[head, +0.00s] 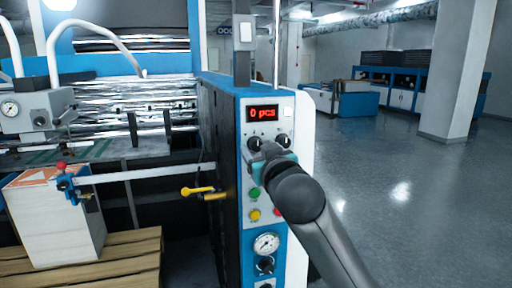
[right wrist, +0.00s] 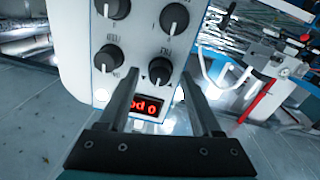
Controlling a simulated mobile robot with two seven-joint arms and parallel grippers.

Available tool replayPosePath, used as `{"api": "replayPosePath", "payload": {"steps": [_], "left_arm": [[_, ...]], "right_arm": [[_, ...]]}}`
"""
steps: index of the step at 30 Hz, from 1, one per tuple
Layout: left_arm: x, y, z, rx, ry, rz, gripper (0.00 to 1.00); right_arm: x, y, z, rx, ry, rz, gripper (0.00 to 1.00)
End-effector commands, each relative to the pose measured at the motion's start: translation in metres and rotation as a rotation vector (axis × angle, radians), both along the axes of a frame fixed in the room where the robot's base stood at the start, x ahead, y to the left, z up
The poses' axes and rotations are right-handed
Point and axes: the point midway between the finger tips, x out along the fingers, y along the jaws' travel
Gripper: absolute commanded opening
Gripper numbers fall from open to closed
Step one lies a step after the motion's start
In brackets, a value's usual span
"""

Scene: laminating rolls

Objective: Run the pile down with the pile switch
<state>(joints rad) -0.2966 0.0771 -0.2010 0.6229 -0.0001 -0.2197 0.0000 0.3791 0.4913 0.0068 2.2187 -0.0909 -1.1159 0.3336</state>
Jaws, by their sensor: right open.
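The control panel (head: 256,100) stands at the centre of the head view, with black rotary knobs below its red display. My right gripper (head: 267,150) is in front of the panel, over the knob area, and hides part of it. In the right wrist view the panel appears upside down, and my right gripper (right wrist: 159,78) is open, with one black knob (right wrist: 160,67) between its fingertips. Contact cannot be told. Small labels sit by the knobs; which one marks the pile switch is unclear. The pile (head: 62,225), white with an orange-marked top, stands at left. My left gripper is out of view.
A wooden pallet (head: 115,262) lies under the pile. A yellow handle (head: 197,191) sticks out left of the panel. Coloured buttons and a gauge (head: 266,243) are lower down. Open floor (head: 400,200) lies to the right.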

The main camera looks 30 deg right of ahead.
Motion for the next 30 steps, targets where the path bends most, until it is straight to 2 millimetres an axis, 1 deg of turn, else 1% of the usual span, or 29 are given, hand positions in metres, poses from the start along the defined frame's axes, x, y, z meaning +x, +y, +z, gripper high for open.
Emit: {"api": "replayPosePath", "payload": {"steps": [10,11,27,28,30], "left_arm": [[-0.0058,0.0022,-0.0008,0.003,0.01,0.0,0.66],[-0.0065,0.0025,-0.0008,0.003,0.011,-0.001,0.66],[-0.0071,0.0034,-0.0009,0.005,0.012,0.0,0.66],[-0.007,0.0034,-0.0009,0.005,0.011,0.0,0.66],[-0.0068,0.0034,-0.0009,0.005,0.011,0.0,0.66]], "right_arm": [[-0.0009,0.0004,-0.0001,0.0,0.001,0.0,0.66],[-0.0009,0.0004,-0.0001,0.0,0.001,0.0,0.63],[-0.0007,0.0003,-0.0001,0.0,0.001,0.0,0.03],[-0.0007,0.0003,-0.0001,0.0,0.001,0.0,0.0],[-0.0008,0.0002,0.0,0.0,0.0,-0.001,0.0]]}}
